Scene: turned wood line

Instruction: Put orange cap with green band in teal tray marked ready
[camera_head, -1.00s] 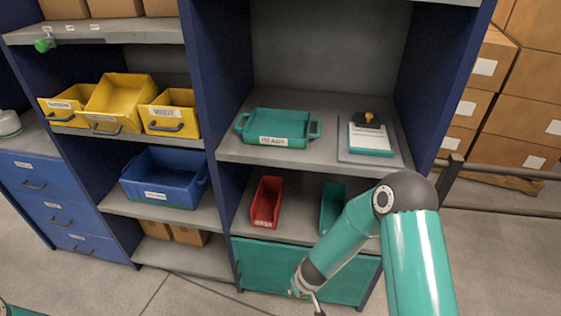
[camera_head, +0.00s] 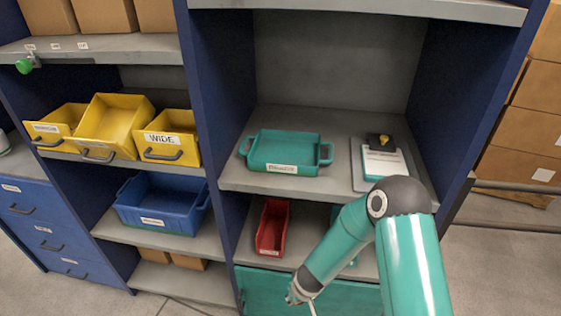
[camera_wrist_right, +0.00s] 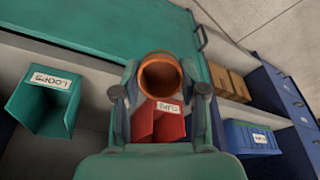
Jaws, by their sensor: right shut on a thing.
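An orange cap (camera_wrist_right: 160,77) is held between the fingers of my right gripper (camera_wrist_right: 160,90) in the right wrist view. In the head view my right gripper (camera_head: 304,300) is low at the bottom edge, in front of the teal lower panel, and the cap cannot be seen there. The teal tray (camera_head: 285,150) with two handles sits empty on the middle shelf, above and behind the gripper. Its label is too blurred to read. My left gripper is out of view.
Yellow bins (camera_head: 110,125) and a blue bin (camera_head: 162,200) are at left. Dark blue uprights (camera_head: 215,100) flank the tray's bay.

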